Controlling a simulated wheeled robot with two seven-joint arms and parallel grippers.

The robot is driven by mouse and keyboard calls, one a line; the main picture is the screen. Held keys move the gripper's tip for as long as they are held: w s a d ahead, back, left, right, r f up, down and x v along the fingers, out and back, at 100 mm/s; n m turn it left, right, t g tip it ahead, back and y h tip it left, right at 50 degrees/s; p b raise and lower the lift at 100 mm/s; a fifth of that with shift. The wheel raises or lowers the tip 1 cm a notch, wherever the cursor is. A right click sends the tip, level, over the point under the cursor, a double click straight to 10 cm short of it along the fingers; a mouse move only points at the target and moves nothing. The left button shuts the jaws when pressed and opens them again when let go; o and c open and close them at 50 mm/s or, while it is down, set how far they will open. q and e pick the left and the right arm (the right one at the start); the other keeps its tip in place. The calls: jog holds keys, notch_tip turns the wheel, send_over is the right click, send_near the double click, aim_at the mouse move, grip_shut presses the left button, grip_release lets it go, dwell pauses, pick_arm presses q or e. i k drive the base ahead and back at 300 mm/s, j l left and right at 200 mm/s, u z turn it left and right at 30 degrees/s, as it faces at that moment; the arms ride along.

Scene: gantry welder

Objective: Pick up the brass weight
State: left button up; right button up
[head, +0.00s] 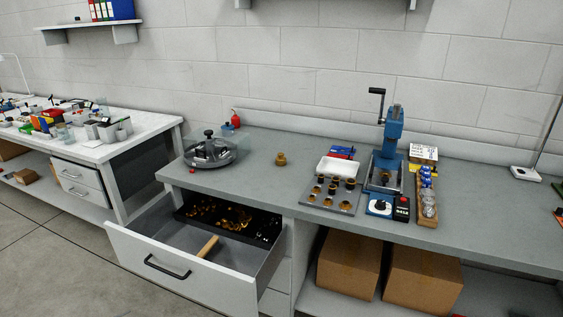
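The brass weight (281,159) is a small golden knobbed piece. It stands upright on the grey workbench (262,178), between the round turntable-like device on the left and the white tray on the right. Nothing touches it and the bench around it is clear. Neither of my grippers shows in the head view.
An open drawer (143,251) juts out at the front left, holding a black tray of brass parts and a wooden-handled tool (208,246). A round device (210,150) stands behind it. A blue hand press (387,150), a plate of brass pieces (331,204) and a white tray (339,166) stand right.

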aim_at(280, 160)
jog(key=i+j, duration=0.15)
jog(key=j, duration=0.25)
jog(key=i+j, duration=0.15)
jog(key=j, duration=0.2)
jog(key=i+j+z, duration=0.1)
jog(key=j, duration=0.25)
jog(key=i+j, duration=0.15)
jog(key=j, duration=0.25)
